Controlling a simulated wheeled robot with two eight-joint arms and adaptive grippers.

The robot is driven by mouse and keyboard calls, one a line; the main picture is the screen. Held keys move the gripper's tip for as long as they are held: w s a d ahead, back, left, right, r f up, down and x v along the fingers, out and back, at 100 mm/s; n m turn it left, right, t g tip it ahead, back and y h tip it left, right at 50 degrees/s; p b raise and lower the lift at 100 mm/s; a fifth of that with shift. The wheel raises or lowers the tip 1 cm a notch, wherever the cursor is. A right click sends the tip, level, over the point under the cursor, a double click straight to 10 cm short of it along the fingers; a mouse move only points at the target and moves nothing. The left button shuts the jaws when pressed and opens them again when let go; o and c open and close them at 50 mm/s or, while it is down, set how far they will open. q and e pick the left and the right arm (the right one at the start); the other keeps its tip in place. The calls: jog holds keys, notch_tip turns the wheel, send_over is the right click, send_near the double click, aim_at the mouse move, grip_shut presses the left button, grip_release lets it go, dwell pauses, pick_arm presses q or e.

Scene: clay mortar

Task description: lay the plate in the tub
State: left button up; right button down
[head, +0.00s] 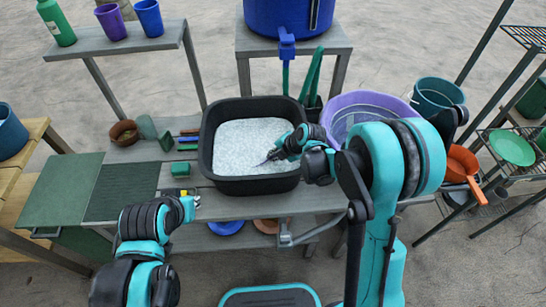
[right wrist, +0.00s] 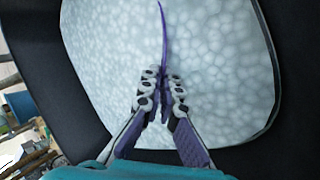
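The black tub (head: 255,187) stands on the grey bench and is filled with pale foam. My right gripper (head: 273,155) reaches into the tub from the right, low over the foam. In the right wrist view its fingers (right wrist: 164,88) are shut on a thin purple plate (right wrist: 163,35), seen nearly edge-on, pointing away over the foam. Only a small purple sliver of the plate (head: 262,162) shows in the head view. I cannot tell whether it touches the foam. My left gripper (head: 190,199) is in front of the bench, left of the tub; its fingers are unclear.
A purple basin (head: 338,104) stands right of the tub. A blue tank with a tap (head: 287,45) is behind it. A green sponge (head: 180,168) and small tools lie left of the tub. A rack with a green plate (head: 512,148) stands far right.

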jog(key=shift+r, duration=0.1)
jog(key=shift+f, duration=0.2)
jog(key=c, duration=1.7)
grip_release()
